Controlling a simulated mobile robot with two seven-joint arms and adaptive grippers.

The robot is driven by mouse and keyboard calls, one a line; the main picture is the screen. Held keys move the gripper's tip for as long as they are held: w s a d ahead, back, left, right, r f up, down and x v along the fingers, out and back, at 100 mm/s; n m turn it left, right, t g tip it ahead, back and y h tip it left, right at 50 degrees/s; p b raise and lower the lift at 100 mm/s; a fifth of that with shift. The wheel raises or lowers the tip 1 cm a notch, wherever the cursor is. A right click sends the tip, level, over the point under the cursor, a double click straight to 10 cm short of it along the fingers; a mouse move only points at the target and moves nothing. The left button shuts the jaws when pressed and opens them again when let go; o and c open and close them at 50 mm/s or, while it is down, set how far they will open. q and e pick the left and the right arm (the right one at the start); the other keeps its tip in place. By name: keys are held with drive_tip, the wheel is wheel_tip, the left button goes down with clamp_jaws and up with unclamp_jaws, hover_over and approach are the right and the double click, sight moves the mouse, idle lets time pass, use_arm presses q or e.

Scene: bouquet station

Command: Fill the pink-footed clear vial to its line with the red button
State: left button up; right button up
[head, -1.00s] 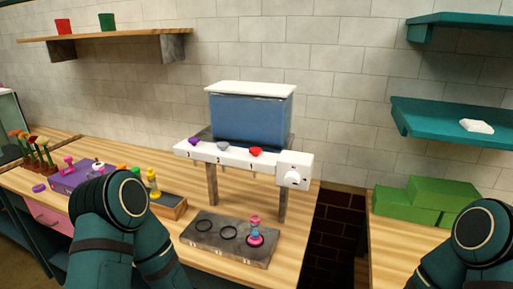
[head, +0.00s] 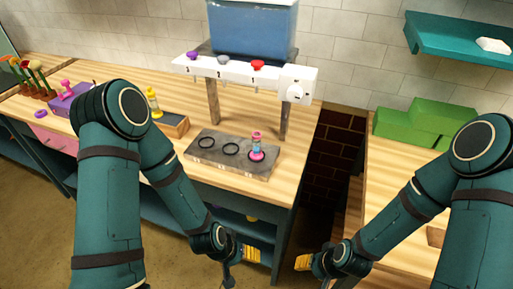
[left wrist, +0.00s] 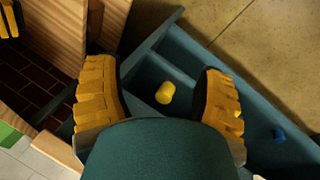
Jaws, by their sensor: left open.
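The pink-footed clear vial (head: 257,146) stands upright at the right-hand ring of the grey slab (head: 205,155), below the red button (head: 258,64). It has a pink top and a bluish clear body; its line and fill level are too small to tell. The red button sits on the white dispenser bar (head: 240,74), above the number 1. My left gripper (head: 250,254) is low in front of the counter, open and empty; it also shows in the left wrist view (left wrist: 160,95). My right gripper (head: 303,262) faces it, apart from the vial; its opening is unclear.
A blue tank (head: 252,30) stands above the bar, beside purple (head: 192,55) and grey (head: 223,60) buttons. Green boxes (head: 425,120) lie on the right counter, across a gap. A yellow object (left wrist: 166,92) lies in a bin beneath my left gripper.

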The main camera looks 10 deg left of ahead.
use_arm(q)
clamp_jaws()
drive_tip(key=c, duration=1.1)
unclamp_jaws()
